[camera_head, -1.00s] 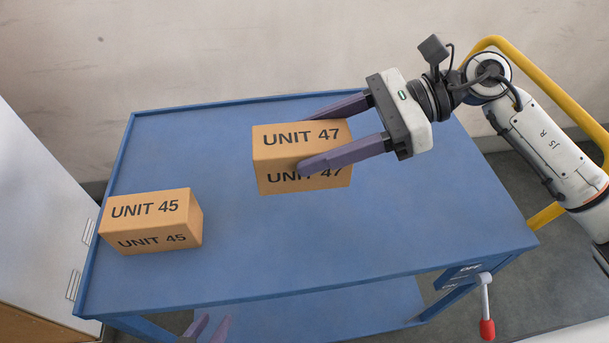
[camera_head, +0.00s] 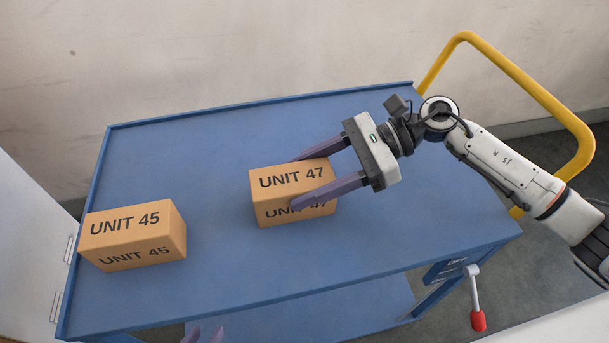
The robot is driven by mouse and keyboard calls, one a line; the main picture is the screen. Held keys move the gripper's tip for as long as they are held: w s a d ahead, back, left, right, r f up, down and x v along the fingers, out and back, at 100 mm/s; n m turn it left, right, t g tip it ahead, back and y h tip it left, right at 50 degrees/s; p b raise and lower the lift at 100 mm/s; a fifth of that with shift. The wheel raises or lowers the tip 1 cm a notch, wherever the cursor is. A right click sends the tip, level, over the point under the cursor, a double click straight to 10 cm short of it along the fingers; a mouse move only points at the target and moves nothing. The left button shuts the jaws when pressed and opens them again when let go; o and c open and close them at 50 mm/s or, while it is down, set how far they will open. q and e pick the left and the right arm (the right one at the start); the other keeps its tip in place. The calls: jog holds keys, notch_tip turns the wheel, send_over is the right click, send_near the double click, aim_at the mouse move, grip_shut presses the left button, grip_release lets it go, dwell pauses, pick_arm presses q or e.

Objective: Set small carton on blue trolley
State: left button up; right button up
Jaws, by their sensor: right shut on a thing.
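The blue trolley (camera_head: 240,270) fills the middle of the view. My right gripper (camera_head: 310,182) comes in from the right, shut on the carton marked UNIT 47 (camera_head: 265,200), one finger on the near side and one on the far side. The carton is level, over the middle of the trolley top. It is at or just above the surface; I cannot tell if it touches. A second carton, marked UNIT 45 (camera_head: 130,232), stands on the trolley's left end. My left gripper (camera_head: 203,336) shows only its fingertips at the bottom edge, apart with nothing visible between them.
The trolley has a yellow handle (camera_head: 535,88) on the right and a red-tipped lever (camera_head: 478,320) at the front right. A pale wall is behind, a white panel (camera_head: 30,240) at left. The trolley top is clear between and around the cartons.

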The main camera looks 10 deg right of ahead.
pick_arm(q)
jog(key=shift+f, duration=0.15)
pick_arm(e)
jog(key=o, duration=1.4)
pick_arm(q)
jog(key=shift+w, duration=0.1)
pick_arm(e)
jog(key=shift+r, duration=0.1)
pick_arm(q)
jog(key=shift+w+d+f+b, duration=0.15)
jog(key=shift+f+b, duration=0.15)
jog(key=shift+b, duration=0.65)
pick_arm(e)
jog(key=shift+v, duration=6.05)
